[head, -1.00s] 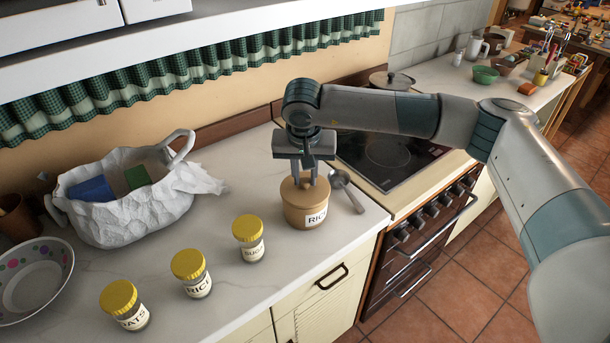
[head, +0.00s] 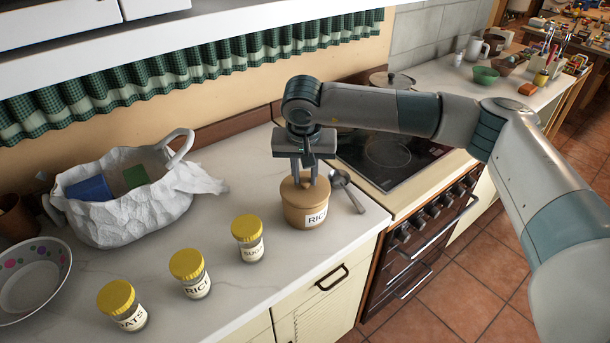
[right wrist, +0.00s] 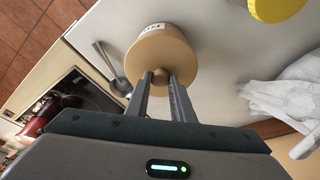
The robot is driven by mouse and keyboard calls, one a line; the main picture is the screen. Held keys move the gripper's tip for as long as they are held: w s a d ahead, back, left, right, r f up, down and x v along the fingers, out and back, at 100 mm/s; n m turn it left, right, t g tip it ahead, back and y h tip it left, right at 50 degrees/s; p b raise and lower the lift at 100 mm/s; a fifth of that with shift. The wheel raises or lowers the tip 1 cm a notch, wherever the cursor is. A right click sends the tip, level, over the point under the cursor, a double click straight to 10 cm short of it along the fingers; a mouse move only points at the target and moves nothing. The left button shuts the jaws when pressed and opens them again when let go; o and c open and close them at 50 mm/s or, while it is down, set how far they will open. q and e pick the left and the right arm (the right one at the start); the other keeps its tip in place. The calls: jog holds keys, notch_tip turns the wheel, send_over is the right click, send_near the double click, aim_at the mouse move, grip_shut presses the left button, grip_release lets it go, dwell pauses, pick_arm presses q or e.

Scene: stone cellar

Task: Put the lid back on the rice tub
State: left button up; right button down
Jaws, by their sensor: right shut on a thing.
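The rice tub (head: 304,216) is a tan round pot with a white RICE label, standing upright on the counter near its front right corner. Its tan lid (head: 306,191) sits on top of the tub, and I see no clear gap between them. My right gripper (head: 304,177) points straight down over the lid and is shut on its knob. In the right wrist view the fingers hold the round lid knob (right wrist: 160,76) from both sides, with the lid (right wrist: 160,55) below. My left gripper is not in view.
A ladle (head: 347,189) lies right of the tub, by the hob (head: 387,158). Jars labelled sugar (head: 249,238), rice (head: 190,273) and oats (head: 124,306) stand to the left. A white bag (head: 135,209) and a bowl (head: 33,285) are further left.

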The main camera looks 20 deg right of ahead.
jog(key=b, duration=0.3)
jog(key=shift+f, duration=0.15)
dwell(3.2)
dwell(0.4)
jog(key=c, duration=1)
grip_release()
jog(key=shift+r+p, duration=0.8)
jog(key=shift+r, duration=2.7)
grip_shut()
